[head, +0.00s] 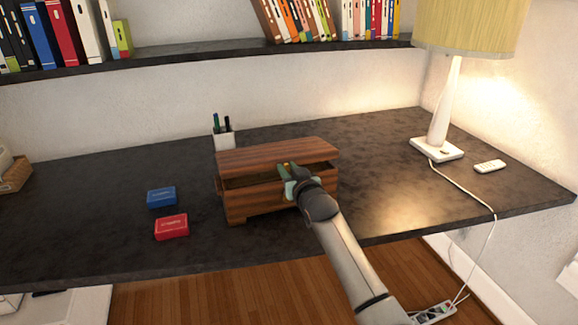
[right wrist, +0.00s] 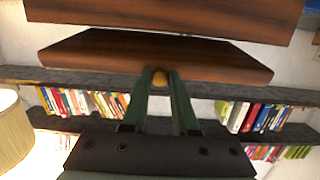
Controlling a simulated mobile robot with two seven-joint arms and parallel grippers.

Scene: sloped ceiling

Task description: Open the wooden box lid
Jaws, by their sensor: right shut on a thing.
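The wooden box (head: 255,204) stands on the dark desk. Its lid (head: 270,152) is partly raised, with a dark gap between lid and body at the front. My right gripper (head: 287,172) is at the front of the box, near the lid's front edge. In the right wrist view, which is upside down, its green fingers (right wrist: 160,88) are shut on a small yellow-brown knob (right wrist: 160,77) at the edge of the lid (right wrist: 155,55). The box body (right wrist: 160,18) shows above it there. The inside of the box is mostly hidden. My left gripper is not in view.
A blue box (head: 161,196) and a red box (head: 171,227) lie left of the wooden box. A pen cup (head: 223,138) stands behind it. A lamp (head: 437,148) and a remote (head: 490,166) are at the right. A bookshelf (head: 200,56) runs above the desk (head: 385,190).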

